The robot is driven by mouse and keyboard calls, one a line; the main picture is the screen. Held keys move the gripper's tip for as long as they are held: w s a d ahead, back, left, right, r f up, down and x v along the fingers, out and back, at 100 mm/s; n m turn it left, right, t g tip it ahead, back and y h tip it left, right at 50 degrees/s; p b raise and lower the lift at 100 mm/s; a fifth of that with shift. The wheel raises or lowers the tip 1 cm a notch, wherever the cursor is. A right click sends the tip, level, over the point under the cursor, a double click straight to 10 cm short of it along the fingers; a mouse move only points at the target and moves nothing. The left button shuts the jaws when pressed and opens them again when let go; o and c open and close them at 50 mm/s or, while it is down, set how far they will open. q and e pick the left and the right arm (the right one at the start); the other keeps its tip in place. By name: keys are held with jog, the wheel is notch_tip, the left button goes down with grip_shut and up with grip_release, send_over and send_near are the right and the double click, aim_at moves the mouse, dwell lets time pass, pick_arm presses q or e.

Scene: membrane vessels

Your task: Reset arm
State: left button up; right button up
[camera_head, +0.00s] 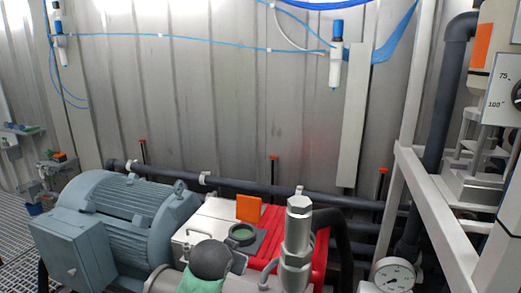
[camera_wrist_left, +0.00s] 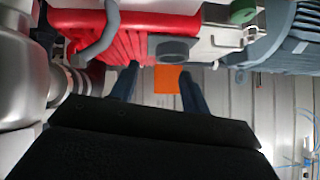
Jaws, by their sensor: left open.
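My left gripper (camera_wrist_left: 159,70) shows in the left wrist view with its two dark fingers apart. The fingers look empty. An orange square plate (camera_wrist_left: 166,79) shows between them, beyond the fingertips; I cannot tell how far off it is. What looks like the same orange plate (camera_head: 248,208) stands by the red machine cover (camera_head: 322,250) in the head view. I cannot make out my left gripper in the head view. My right gripper is in neither view.
A large blue-grey motor (camera_head: 118,215) stands at the lower left. A metal valve cylinder (camera_head: 298,225) and a pressure gauge (camera_head: 394,275) stand at the lower middle and right. A dark pipe (camera_head: 250,187) runs along the metal wall (camera_head: 220,100). A white frame (camera_head: 437,215) is at the right.

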pick_arm(q)
jog(key=s+a+f+n+g, duration=0.15)
jog(key=s+a+f, duration=0.25)
jog(key=s+f, duration=0.55)
jog(key=s+a+f+n+g, duration=0.1)
jog(key=s+a+f+g, duration=0.25)
jog(key=s+f, duration=0.65)
jog(key=s+f+g, duration=0.3)
jog(key=s+f, duration=1)
jog(key=s, duration=0.5)
jog(key=shift+s+a+y, duration=0.2)
jog(key=shift+a+y, duration=0.2)
jog(key=shift+a, duration=0.05)
jog(key=shift+w, duration=0.1)
jog(key=shift+f, duration=0.1)
